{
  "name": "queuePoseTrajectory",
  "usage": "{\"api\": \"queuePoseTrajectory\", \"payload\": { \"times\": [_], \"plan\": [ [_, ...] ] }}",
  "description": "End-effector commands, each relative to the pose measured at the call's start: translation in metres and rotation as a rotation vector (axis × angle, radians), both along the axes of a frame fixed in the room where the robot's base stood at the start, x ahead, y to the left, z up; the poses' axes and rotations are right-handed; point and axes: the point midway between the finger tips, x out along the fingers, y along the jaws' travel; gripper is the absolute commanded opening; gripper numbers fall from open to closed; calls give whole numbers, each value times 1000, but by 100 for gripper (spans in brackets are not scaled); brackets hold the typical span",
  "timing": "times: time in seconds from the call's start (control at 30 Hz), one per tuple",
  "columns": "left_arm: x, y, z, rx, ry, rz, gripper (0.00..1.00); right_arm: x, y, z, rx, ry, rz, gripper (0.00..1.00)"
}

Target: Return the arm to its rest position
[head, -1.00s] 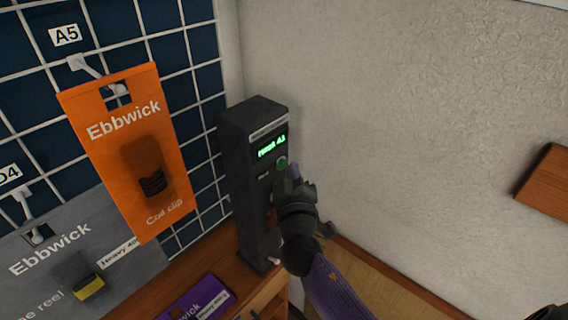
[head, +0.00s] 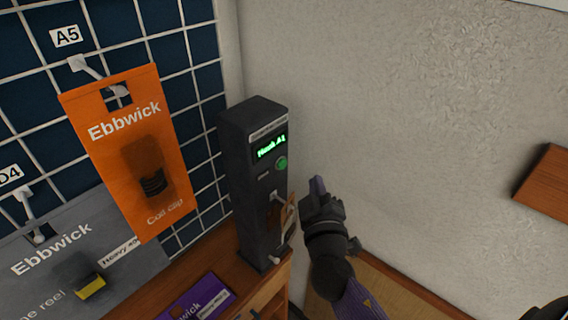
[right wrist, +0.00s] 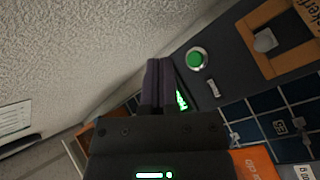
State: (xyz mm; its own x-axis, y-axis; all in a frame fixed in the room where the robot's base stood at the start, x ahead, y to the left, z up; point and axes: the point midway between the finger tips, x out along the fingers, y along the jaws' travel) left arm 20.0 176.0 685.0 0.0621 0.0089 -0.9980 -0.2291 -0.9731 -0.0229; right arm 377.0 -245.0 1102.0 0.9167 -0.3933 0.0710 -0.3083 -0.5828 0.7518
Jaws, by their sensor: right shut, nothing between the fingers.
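My right gripper (head: 318,188) is to the right of the dark grey device post (head: 252,190) in the head view, apart from it and in front of the bare wall. Its fingers are together and hold nothing; they also show closed in the right wrist view (right wrist: 158,82). The post has a lit green display (head: 271,147) and a green round button (head: 281,164), which shows in the right wrist view too (right wrist: 196,58). A small orange-brown item (head: 289,215) hangs low on the post, partly hidden beside my gripper.
An orange Ebbwick coil clip pack (head: 135,190) and a grey Ebbwick pack (head: 120,235) hang on the dark blue grid panel (head: 112,20) at left. A purple pack (head: 200,300) lies on the wooden surface below. A brown wooden piece (head: 545,185) is on the right wall.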

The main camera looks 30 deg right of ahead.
Motion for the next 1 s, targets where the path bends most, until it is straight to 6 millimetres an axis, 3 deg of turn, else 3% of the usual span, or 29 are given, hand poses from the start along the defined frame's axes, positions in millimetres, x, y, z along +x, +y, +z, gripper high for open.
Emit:
{"api": "queuePoseTrajectory", "payload": {
  "times": [0.47,0.57,0.67,0.8,1.0],
  "plan": [
    [0,7,0,11,-1,-3,0,-6,-2,-5,40,21,-23,0],
    [0,6,0,9,-1,-3,0,-32,-7,-32,221,143,-115,0],
    [1,4,0,7,-2,-3,0,-71,3,-73,445,370,-190,0],
    [0,1,0,2,0,-1,0,-122,35,-109,654,676,-199,0],
    [0,-2,0,-3,0,1,0,-189,87,-128,834,1068,-103,0]
  ]
}}
